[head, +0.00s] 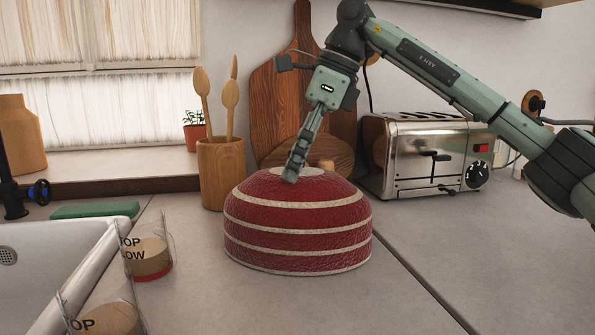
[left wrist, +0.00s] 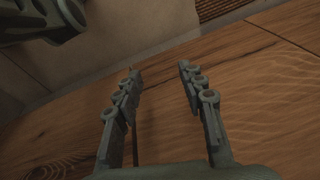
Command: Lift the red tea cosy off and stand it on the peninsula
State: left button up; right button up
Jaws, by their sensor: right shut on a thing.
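The red tea cosy (head: 298,222), a dome with cream stripes and a cream ring on top, is upright over the grey counter in the head view. I cannot tell whether its lower edge touches the counter. My right gripper (head: 291,176) comes down from above and is shut on the cosy's top. The cosy hides whatever is under it. My left gripper (left wrist: 158,72) shows only in the left wrist view, open and empty above a brown wooden surface (left wrist: 265,95). I cannot tell whether that surface is the peninsula.
A steel toaster (head: 425,155) stands behind right. A wooden pot of spoons (head: 222,175) stands behind left, with a wooden board (head: 275,105) at the wall. The sink (head: 95,255) and clear containers with brown discs (head: 148,258) are at left. Counter front right is clear.

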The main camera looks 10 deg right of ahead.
pick_arm(q)
jog(key=shift+s+a+f+p, duration=0.2)
jog(key=shift+s+f, duration=0.25)
jog(key=shift+f, duration=0.2)
jog(key=shift+s+a+f+p, duration=0.15)
jog(key=shift+s+f, duration=0.25)
jog(key=shift+f, duration=0.25)
pick_arm(e)
notch_tip(320, 180, up, 18)
jog(key=shift+f, duration=0.25)
pick_arm(q)
jog(key=shift+s, duration=0.1)
pick_arm(e)
jog(key=shift+f, duration=0.1)
